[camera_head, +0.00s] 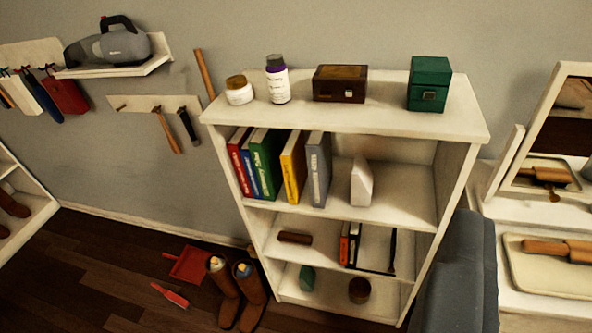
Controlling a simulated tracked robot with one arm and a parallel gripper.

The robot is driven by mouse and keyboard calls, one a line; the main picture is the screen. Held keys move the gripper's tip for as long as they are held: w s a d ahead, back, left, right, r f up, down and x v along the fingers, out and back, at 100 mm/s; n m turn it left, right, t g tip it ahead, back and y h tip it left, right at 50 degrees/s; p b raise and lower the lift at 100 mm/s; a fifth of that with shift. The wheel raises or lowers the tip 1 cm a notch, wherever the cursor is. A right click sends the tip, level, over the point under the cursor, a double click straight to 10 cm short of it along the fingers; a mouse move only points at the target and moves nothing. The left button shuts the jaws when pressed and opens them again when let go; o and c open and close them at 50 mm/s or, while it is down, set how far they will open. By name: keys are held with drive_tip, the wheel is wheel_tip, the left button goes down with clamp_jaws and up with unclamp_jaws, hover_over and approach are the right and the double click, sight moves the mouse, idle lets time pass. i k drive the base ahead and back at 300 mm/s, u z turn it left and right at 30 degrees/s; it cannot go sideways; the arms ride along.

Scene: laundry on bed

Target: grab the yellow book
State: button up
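The yellow book (293,168) stands upright on the upper inner shelf of a white bookcase (345,122). Its spine faces me and has pale lettering. A green book (266,163) stands to its left and a grey book (318,168) stands close on its right. A red book (239,163) and a blue book (251,172) stand farther left in the same row.
A pale pointed block (361,183) stands right of the books. Jars, a brown box (340,83) and a green box (429,84) sit on top. A dark grey shape (462,270) blocks the lower right.

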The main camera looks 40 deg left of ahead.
sight(294, 157)
drive_tip(key=z, duration=2.6)
drive_tip(key=k, duration=1.6)
drive_tip(key=u, duration=1.6)
drive_tip(key=i, duration=0.05)
drive_tip(key=u, duration=0.9)
